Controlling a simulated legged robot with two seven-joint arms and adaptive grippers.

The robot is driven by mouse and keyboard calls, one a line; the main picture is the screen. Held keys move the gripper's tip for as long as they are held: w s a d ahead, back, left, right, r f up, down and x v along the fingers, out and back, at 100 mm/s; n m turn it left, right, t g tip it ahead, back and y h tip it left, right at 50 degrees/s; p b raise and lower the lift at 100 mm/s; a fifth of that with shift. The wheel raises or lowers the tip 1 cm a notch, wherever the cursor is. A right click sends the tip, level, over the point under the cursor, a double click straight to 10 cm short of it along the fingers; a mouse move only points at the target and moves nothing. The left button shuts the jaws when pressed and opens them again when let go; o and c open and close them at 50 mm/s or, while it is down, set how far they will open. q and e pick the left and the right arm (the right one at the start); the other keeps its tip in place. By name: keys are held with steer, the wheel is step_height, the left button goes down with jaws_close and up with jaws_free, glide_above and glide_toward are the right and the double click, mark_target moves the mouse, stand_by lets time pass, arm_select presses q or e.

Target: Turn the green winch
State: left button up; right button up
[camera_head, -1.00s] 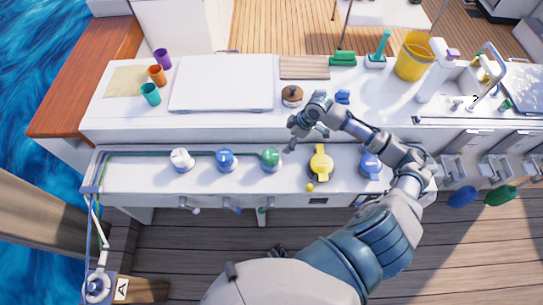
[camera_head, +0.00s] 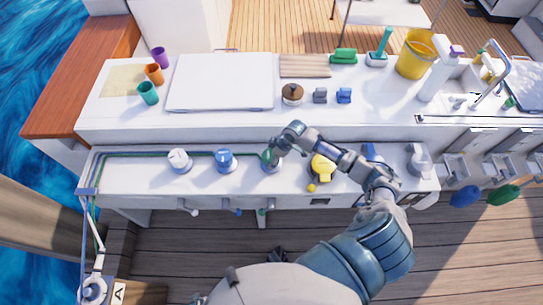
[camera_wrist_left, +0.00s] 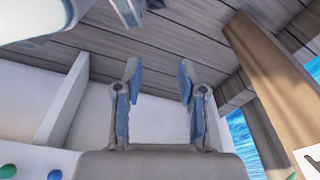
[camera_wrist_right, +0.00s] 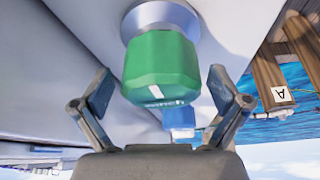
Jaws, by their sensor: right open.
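The green winch (camera_head: 267,160) stands on the lower white ledge, third from the left in a row of winches. In the right wrist view the green winch (camera_wrist_right: 161,68) fills the upper middle, with writing on its cap. My right gripper (camera_head: 272,154) is at the green winch and partly covers it in the head view. In the right wrist view my right gripper (camera_wrist_right: 160,85) is open, one finger on each side of the green winch, with gaps showing. My left gripper (camera_wrist_left: 158,72) is open and empty, facing the deck boards; it does not show in the head view.
A blue winch (camera_head: 224,160) and a white winch (camera_head: 179,161) stand left of the green one. A yellow winch (camera_head: 322,168) stands close on its right, under my right forearm. A white board (camera_head: 220,82), cups and a brown-topped pot (camera_head: 292,94) sit on the upper counter.

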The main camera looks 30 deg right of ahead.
steer(key=c, duration=1.2)
steer(key=shift+o, duration=0.2)
steer(key=shift+r, duration=0.1)
